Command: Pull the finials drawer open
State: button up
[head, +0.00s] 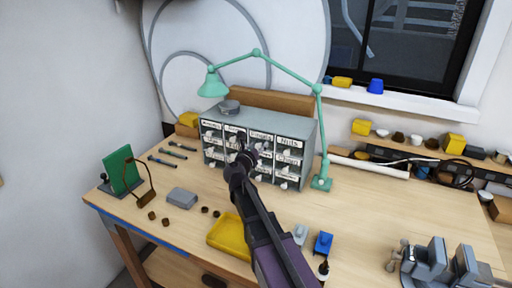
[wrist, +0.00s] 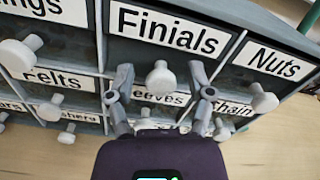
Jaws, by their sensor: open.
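The finials drawer, with its "Finials" label (wrist: 168,30), is in the top row of the grey drawer cabinet (head: 222,115), just left of the Nuts drawer. Its front looks flush with its neighbours. Its pale round knob (wrist: 160,78) is in the middle of the wrist view. My gripper (wrist: 161,84) is open, with one dark finger on each side of that knob and a visible gap on both sides. In the head view my gripper (head: 245,148) is in front of the cabinet and hides part of the middle drawers.
Other knobs stick out close by: the Nuts knob (wrist: 263,98) to the right and another knob (wrist: 20,50) to the left. A green lamp (head: 318,120) arches over the cabinet. A yellow tray (head: 228,236) lies on the workbench in front.

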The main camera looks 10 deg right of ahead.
jog(key=shift+c, duration=0.2)
grip_shut()
jog(key=v, duration=1)
jog(key=shift+o, duration=0.2)
grip_release()
jog(key=shift+s, duration=0.1)
jog(key=shift+s+a, duration=0.1)
